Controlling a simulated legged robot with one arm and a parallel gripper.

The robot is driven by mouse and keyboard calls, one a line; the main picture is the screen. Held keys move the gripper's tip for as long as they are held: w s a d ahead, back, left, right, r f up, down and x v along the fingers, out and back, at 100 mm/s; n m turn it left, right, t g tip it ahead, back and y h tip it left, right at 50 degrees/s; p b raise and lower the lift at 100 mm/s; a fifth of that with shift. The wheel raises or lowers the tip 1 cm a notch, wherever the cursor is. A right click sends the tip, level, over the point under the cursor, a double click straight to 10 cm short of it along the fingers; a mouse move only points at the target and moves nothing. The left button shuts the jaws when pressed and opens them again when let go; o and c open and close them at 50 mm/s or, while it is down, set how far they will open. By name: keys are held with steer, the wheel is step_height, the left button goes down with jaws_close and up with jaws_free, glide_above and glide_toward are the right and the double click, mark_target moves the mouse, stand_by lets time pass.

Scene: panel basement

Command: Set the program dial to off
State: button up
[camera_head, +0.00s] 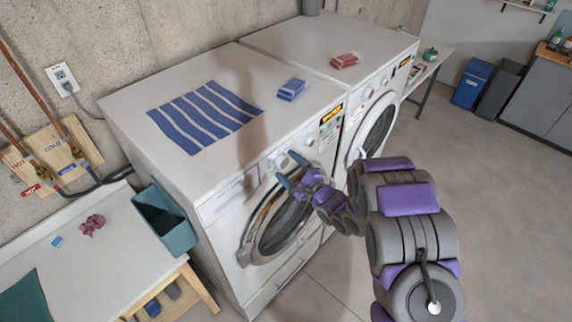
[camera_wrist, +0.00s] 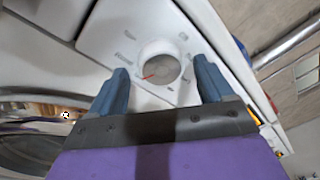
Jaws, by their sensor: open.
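The program dial (camera_wrist: 160,66) is a round white knob with a grey face and a red pointer line, in the wrist view. Small marks surround it on the white panel, too small to read. The pointer runs toward the lower left in that view. My gripper (camera_wrist: 164,84) is open, with one blue finger on each side of the dial, and I cannot tell whether they touch it. In the head view my gripper (camera_head: 288,169) is at the front control panel of the near washer (camera_head: 225,190), beside a round knob (camera_head: 281,160).
A second machine (camera_head: 372,135) stands behind and to the right. A striped blue cloth (camera_head: 205,115), a blue bundle (camera_head: 292,89) and a red bundle (camera_head: 344,61) lie on top. A teal bin (camera_head: 165,222) stands at the left bench (camera_head: 70,245). The floor (camera_head: 500,200) at right is clear.

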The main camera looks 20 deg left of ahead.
steer(key=shift+w, duration=0.15)
steer(key=shift+a, duration=0.2)
steer(key=shift+c, duration=0.2)
steer(key=shift+a, duration=0.25)
steer(key=c, duration=0.3)
steer(key=shift+d+f, duration=0.1)
steer(key=c, duration=0.7)
